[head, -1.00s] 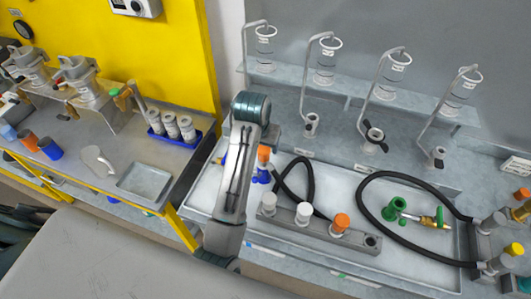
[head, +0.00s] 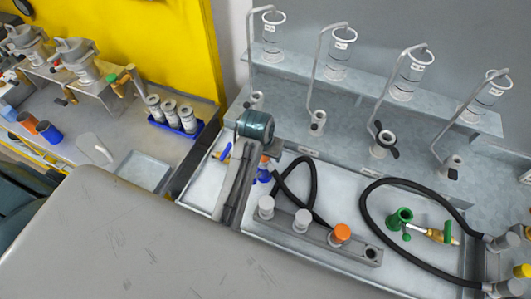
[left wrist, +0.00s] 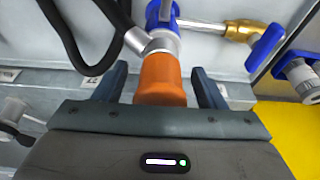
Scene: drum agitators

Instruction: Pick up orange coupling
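An orange coupling (left wrist: 161,78) sits on a metal fitting with a blue part behind it in the left wrist view. It stands between the two fingers of my left gripper (left wrist: 159,72), with a gap visible on each side. The gripper is open. In the head view, only a bit of this orange piece (head: 264,159) shows beside my left arm, and the fingertips are hidden. Another orange coupling (head: 341,233) sits in a grey block in the head view. My right gripper is not in view.
The grey block (head: 310,239) also holds two white fittings. Black hoses (head: 376,252) loop over the pale tray. A green and brass valve (head: 400,218) lies to the right. A brass valve with a blue handle (left wrist: 246,33) is near the left gripper.

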